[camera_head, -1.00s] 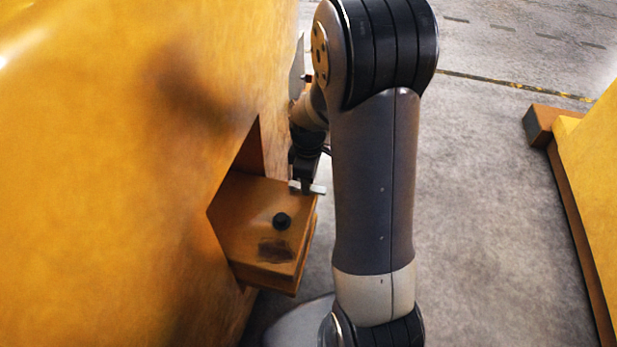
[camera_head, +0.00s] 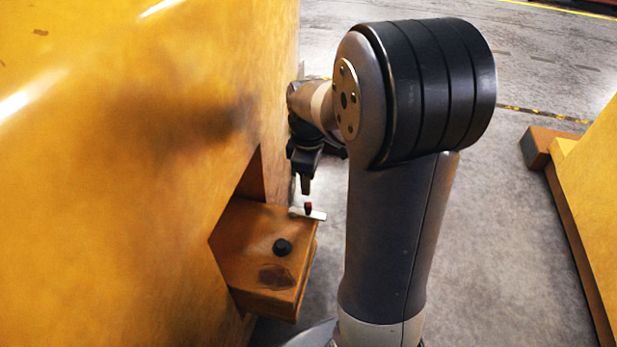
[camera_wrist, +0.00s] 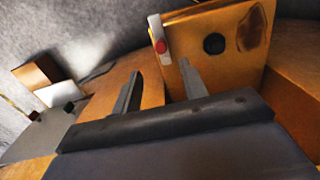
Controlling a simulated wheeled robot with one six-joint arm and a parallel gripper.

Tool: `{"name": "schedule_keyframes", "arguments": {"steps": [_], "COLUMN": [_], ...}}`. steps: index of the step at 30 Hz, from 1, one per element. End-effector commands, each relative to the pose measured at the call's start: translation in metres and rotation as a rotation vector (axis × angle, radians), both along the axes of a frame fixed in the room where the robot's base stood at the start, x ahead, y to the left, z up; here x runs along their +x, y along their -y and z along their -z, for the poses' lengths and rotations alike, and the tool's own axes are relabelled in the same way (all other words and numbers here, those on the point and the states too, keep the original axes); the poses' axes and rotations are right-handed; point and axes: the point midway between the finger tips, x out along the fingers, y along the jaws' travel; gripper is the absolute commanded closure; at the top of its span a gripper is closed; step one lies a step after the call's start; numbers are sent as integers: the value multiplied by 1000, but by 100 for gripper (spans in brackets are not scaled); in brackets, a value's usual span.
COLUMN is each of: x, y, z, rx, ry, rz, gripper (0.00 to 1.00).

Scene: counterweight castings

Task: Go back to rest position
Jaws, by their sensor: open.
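My gripper (camera_head: 306,186) is open and hangs a little above the ledge of the large orange casting in the head view. Its two fingers also show apart in the wrist view (camera_wrist: 162,84), with nothing between them. A pale flat bar with a red knob (camera_head: 308,212) lies at the far right edge of the ledge, just below my gripper. The same bar shows in the wrist view (camera_wrist: 157,34), beyond the fingertips.
The ledge (camera_head: 240,230) juts from the orange casting (camera_head: 120,150) at left and carries a black knob (camera_head: 282,247) and a dark stain. Another yellow casting (camera_head: 595,190) stands at right.

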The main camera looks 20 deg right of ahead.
Motion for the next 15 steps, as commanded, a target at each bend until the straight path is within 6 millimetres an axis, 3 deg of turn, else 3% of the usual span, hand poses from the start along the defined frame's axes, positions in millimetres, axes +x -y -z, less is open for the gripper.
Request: {"name": "schedule_keyframes", "arguments": {"steps": [7,15], "x": [-1,-1], "y": [0,0], "z": [14,63], "rx": [1,0], "ry": [-4,-6], "rz": [0,0], "gripper": [59,59]}}
